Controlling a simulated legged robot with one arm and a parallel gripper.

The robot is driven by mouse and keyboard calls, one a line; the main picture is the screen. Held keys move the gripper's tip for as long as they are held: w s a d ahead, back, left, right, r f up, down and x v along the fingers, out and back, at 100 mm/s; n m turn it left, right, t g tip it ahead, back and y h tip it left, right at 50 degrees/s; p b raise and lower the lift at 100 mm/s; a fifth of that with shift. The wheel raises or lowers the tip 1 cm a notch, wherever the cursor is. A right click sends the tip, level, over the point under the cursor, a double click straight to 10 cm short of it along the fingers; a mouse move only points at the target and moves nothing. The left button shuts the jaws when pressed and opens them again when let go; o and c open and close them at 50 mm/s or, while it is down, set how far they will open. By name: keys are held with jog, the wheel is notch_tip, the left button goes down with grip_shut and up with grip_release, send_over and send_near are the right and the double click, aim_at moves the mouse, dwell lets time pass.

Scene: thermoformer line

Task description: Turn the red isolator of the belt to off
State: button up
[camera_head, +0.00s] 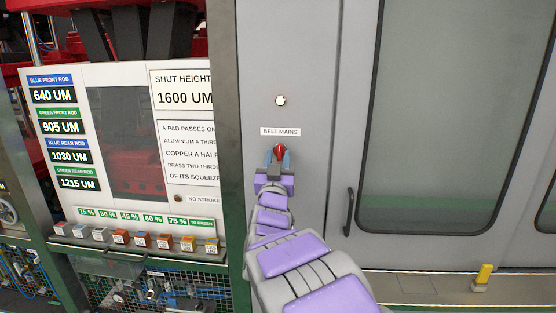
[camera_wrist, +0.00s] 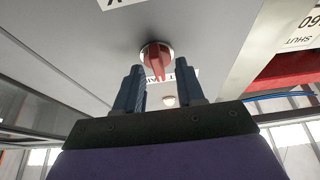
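The red isolator (camera_head: 279,150) is a knob on the grey cabinet panel, below the "BELT MAINS" label (camera_head: 280,131). In the wrist view the red isolator (camera_wrist: 156,60) sits on a pale round base, its handle pointing nearly straight down the picture. My gripper (camera_head: 279,160) is right in front of it. In the wrist view its two blue fingers (camera_wrist: 159,76) stand apart, one on each side of the handle's lower end, with visible gaps. The gripper looks empty. The fingers partly hide the label there.
A pale round lamp (camera_head: 281,100) is above the label. A tall cabinet door with a dark handle (camera_head: 348,212) is to the right. A white sign board (camera_head: 120,75) and a shelf with several small blocks (camera_head: 140,240) are to the left. A yellow post (camera_head: 484,275) stands low at right.

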jog(key=shift+w+r, duration=0.2)
jog(key=shift+w, duration=0.25)
jog(key=shift+c, duration=0.3)
jog(key=shift+d, duration=0.1)
grip_shut()
